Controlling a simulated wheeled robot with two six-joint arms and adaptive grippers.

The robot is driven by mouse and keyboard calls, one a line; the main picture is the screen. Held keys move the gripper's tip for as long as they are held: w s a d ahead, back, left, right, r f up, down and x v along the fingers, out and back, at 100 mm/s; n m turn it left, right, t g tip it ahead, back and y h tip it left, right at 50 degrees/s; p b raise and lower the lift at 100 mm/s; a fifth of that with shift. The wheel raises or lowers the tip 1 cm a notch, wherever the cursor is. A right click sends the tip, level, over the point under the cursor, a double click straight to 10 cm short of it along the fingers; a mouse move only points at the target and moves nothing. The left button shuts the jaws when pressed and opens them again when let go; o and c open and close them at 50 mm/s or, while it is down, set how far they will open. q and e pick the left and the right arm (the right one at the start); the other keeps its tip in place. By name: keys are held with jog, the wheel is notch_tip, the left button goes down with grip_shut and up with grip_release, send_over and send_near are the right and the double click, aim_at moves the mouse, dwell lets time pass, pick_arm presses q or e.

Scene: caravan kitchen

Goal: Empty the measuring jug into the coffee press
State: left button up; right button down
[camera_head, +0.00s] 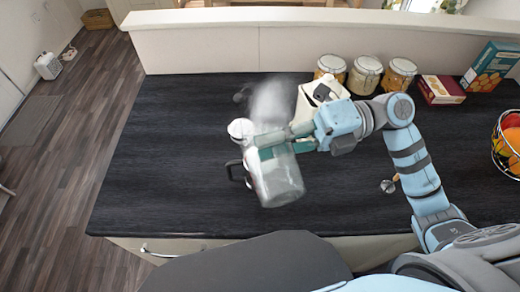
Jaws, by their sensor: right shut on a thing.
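The clear measuring jug (282,182) is in the head view, over the middle of the counter. My right gripper (272,142) is shut on it near its upper part. The jug appears tilted, with its lower body toward the front edge. The jug's contents are unclear. My left gripper is not in view.
Several jars (366,75), boxes (442,90) and a fruit basket (508,145) stand at the right. The counter's left part (165,150) is clear.

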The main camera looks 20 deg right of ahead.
jog(key=shift+w+r+m+p, duration=0.3)
jog(key=shift+w+m+p, duration=0.15)
jog(key=shift+w+p, duration=0.15)
jog(key=shift+w+r+m+p, duration=0.25)
jog(key=shift+w+m+p, duration=0.2)
jog(key=shift+w+p, duration=0.15)
